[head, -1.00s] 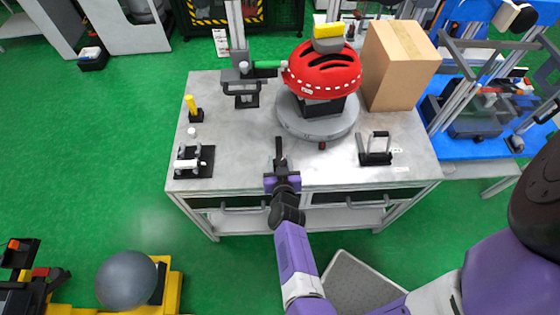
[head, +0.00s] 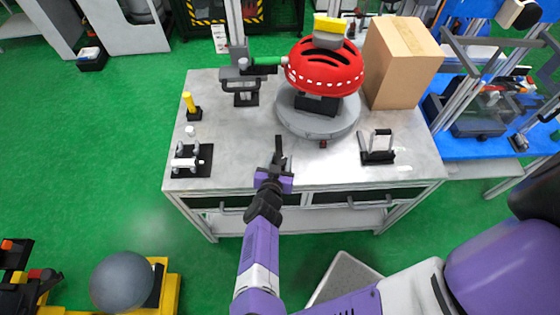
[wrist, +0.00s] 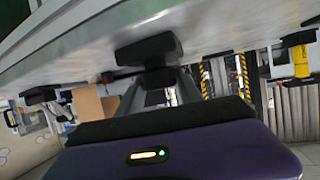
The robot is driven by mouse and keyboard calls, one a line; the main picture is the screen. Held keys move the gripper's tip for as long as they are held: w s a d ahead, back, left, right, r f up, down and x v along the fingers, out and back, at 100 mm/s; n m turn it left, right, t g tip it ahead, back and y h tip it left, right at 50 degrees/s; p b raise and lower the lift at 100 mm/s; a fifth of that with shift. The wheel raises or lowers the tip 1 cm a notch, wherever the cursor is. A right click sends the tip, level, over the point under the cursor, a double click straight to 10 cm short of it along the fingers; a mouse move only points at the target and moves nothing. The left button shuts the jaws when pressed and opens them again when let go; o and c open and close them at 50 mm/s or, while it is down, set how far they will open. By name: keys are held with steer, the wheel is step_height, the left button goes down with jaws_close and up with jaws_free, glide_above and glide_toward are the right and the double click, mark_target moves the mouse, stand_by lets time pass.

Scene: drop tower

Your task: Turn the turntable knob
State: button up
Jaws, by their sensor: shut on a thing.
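The turntable (head: 288,118) is a round grey disc on the table, carrying a red helmet (head: 322,72) on a dark stand. Its small dark red knob (head: 323,144) sits at the disc's near edge. My gripper (head: 279,148) is above the near part of the table, left of the knob and apart from it in the head view. Its dark fingers point away from me and are close together. They also show in the wrist view (wrist: 148,48). I cannot make out what is between them.
A cardboard box (head: 401,62) stands behind the turntable on the right. A black-handled fixture (head: 378,148) is at right. A yellow-topped post (head: 190,104) and a clamp on a black plate (head: 191,160) are at left.

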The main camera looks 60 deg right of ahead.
steer(key=shift+a+f+m+g+b, duration=0.1)
steer(key=shift+f+m+g+b, duration=0.3)
steer(key=shift+m+g, duration=0.15)
steer(key=m+g+h+b, duration=0.1)
steer(key=m+g+b, duration=0.2)
steer(key=g+b, duration=0.1)
steer(key=shift+m+g+b, duration=0.25)
steer(key=shift+m+b, duration=0.1)
steer(key=shift+b, duration=0.25)
steer(key=m+g+y+b, duration=0.1)
steer(key=m+g+b, duration=0.3)
steer(key=b, duration=0.3)
steer(key=shift+m+g, duration=0.4)
steer(key=shift+g, duration=0.3)
steer(key=shift+m+g+b, duration=0.4)
steer(key=shift+b, duration=0.25)
steer(key=shift+r+m+g+y+b, duration=0.1)
steer(key=shift+m+g+y+b, duration=2.05)
steer(key=shift+b, duration=1.6)
steer(key=shift+m+g+y+b, duration=1.05)
steer(key=shift+m+y+b, duration=0.55)
steer(key=shift+b, duration=2.35)
